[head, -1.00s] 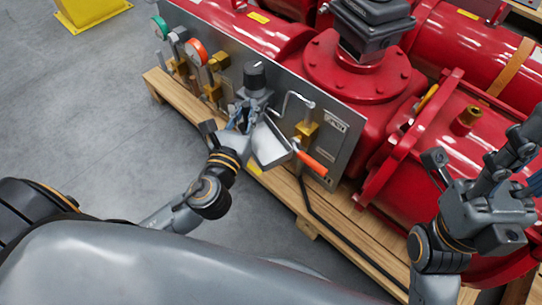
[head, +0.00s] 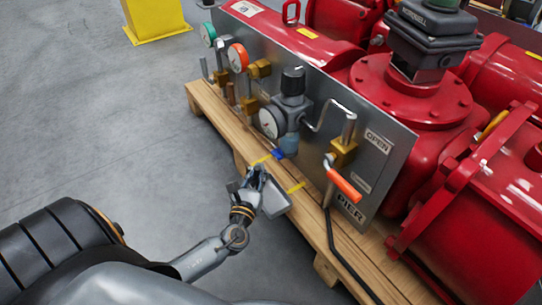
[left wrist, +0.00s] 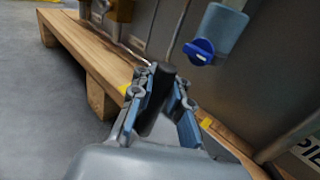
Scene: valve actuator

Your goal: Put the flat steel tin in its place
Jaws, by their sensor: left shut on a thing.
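My left gripper (head: 257,176) is over the front edge of the wooden pallet (head: 231,122), low before the steel panel. Yellow marks (head: 296,187) on the pallet show on both sides of the gripper. I cannot tell whether the tin touches the pallet. My right gripper is out of view.
A regulator (head: 291,101) with a gauge and blue drain knob (head: 278,153) hangs close above the gripper. An orange-handled valve (head: 344,184) is to the right. A black cable (head: 343,258) runs along the pallet. The grey floor (head: 110,130) at left is clear.

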